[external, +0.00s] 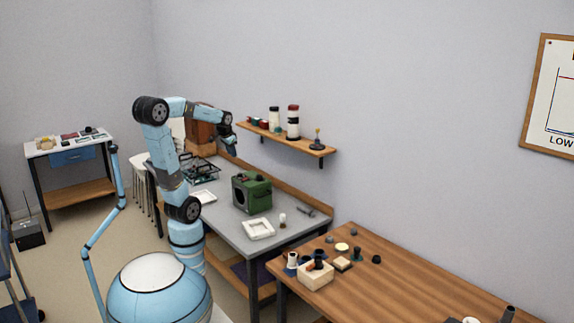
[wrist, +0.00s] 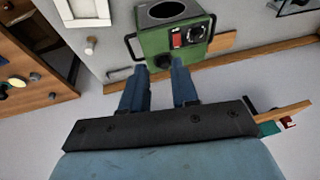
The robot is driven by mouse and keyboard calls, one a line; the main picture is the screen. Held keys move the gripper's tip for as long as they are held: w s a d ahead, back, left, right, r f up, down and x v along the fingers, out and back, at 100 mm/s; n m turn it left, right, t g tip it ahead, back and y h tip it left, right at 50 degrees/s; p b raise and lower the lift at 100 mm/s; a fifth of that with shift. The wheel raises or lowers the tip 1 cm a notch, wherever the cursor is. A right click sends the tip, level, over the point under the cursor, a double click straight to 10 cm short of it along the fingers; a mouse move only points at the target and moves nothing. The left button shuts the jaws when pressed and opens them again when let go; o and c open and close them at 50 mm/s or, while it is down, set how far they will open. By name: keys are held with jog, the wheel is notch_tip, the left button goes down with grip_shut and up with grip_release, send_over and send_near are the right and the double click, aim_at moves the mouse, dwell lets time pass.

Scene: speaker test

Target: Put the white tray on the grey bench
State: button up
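A square white tray (external: 259,236) lies flat on the front part of the grey bench (external: 232,228). In the wrist view the white tray (wrist: 86,22) is partly cut off at the top left. A second flat white piece (external: 204,197) lies farther back on the bench, partly hidden by my arm. My gripper (external: 229,146) is up over the back of the bench, well away from the tray. In the wrist view my gripper (wrist: 157,70) has its two blue fingers apart, with nothing between them.
A green box-shaped device (external: 251,193) stands mid-bench; it also shows beyond my fingertips in the wrist view (wrist: 155,44). A wall shelf (external: 290,140) with jars hangs above the bench. A wooden table (external: 420,285) with small objects stands at right.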

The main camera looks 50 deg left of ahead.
jog(key=s+d+r+t+h, duration=0.1)
jog(key=s+d+t, duration=0.1)
jog(key=s+d, duration=1)
jog(key=shift+s+d+r+h, duration=0.15)
jog(key=shift+s+d+h, duration=0.15)
jog(key=shift+d, duration=0.15)
jog(key=shift+o, duration=0.2)
